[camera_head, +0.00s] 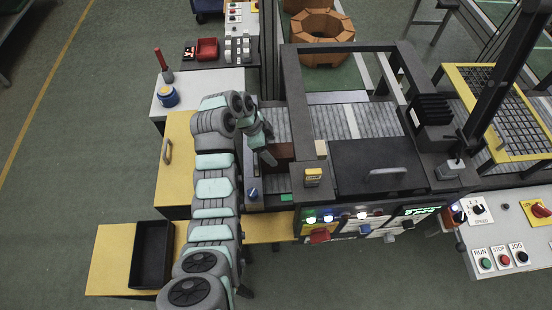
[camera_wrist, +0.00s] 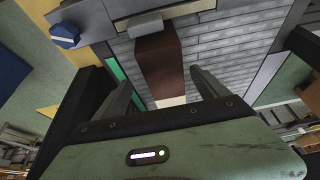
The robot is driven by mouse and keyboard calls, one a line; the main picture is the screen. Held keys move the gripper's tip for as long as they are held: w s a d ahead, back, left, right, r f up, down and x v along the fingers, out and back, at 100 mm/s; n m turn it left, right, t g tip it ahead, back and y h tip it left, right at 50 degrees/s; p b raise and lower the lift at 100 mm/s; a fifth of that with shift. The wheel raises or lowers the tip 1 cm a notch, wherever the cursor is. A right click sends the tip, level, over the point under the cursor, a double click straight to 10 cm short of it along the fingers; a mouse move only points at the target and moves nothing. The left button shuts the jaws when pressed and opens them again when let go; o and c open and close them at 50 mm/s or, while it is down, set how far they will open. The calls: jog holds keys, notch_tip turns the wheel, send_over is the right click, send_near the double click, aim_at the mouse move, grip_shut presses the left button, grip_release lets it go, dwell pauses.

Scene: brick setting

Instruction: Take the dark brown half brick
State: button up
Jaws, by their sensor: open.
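The dark brown half brick (camera_head: 283,151) lies on the grey slatted conveyor, left of the dark machine housing. In the wrist view the brick (camera_wrist: 158,62) is a long dark block on the grey slats. My gripper (camera_head: 268,158) is by the left end of the brick in the head view. In the wrist view my gripper's (camera_wrist: 166,88) two fingers are spread apart, with the brick's near part showing between and beyond them. I see no contact. The gap in height between fingers and brick is hard to tell.
The machine frame (camera_head: 295,90) rises close on the right. A black tray (camera_head: 152,255) stands at lower left.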

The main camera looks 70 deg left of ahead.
aim_at(280, 156)
jog(key=x, duration=0.2)
jog(key=p+x, duration=0.1)
jog(key=x, duration=0.1)
jog(key=p+x, duration=0.1)
jog(key=x, duration=0.2)
jog(key=shift+w+a, duration=0.2)
jog(key=shift+w, duration=0.15)
jog(key=shift+w+f, duration=0.1)
jog(key=shift+f, duration=0.3)
jog(key=shift+f+b, duration=0.25)
jog(key=shift+b, duration=0.25)
dwell(0.4)
grip_shut()
dwell(0.8)
